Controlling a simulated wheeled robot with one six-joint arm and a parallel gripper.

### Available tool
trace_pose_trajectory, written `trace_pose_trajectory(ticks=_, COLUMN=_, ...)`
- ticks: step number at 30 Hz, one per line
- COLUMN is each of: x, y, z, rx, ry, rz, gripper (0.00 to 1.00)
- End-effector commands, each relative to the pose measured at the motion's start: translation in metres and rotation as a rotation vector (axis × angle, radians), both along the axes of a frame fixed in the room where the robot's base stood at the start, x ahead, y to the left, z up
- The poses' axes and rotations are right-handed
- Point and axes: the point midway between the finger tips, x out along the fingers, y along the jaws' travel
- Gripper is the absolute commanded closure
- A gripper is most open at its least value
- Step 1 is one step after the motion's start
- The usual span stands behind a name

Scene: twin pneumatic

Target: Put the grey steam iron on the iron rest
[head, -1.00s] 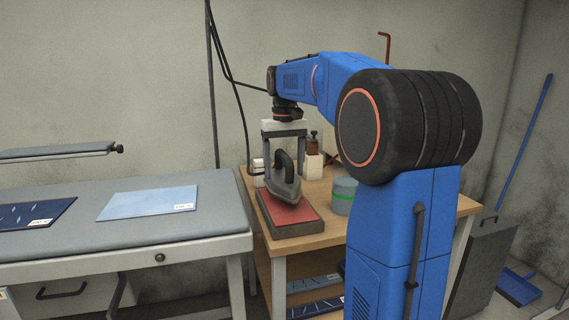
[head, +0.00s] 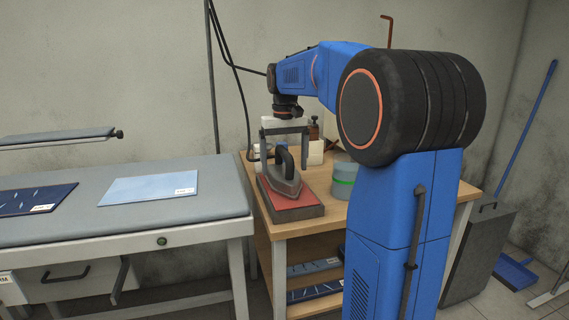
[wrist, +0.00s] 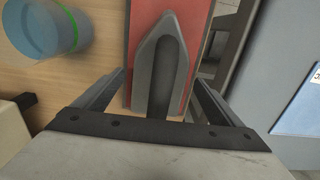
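The grey steam iron (head: 286,187) with its dark handle sits flat on the red-topped iron rest (head: 310,212), at the table's front left corner. In the wrist view the iron (wrist: 150,75) lies along the red surface (wrist: 197,30), its pointed end toward the top of the picture. My gripper (head: 285,155) is directly above the iron. Its two fingers are spread, one on each side of the handle, with gaps between them and the iron. The gripper (wrist: 160,95) holds nothing. The fingertips' exact height beside the handle is hard to tell.
A grey-blue container with a green band (head: 343,181) stands right of the rest. Small bottles (head: 315,150) stand behind. A padded ironing table (head: 100,215) with a light blue cloth (head: 150,187) is at left, past a narrow gap.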

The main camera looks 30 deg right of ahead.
Motion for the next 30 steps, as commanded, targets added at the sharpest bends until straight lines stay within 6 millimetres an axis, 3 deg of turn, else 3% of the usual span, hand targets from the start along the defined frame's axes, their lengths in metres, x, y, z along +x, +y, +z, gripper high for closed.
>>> trace_pose_trajectory(ticks=8, x=0.0, y=0.0, z=0.008, rx=0.0, ry=-0.001, rz=0.0, gripper=0.1)
trace_pose_trajectory(ticks=24, x=0.001, y=0.0, z=0.1, rx=0.0, ry=-0.001, rz=0.0, gripper=0.1)
trace_pose_trajectory(ticks=30, x=0.001, y=0.0, z=0.119, rx=0.0, ry=-0.001, rz=0.0, gripper=0.1)
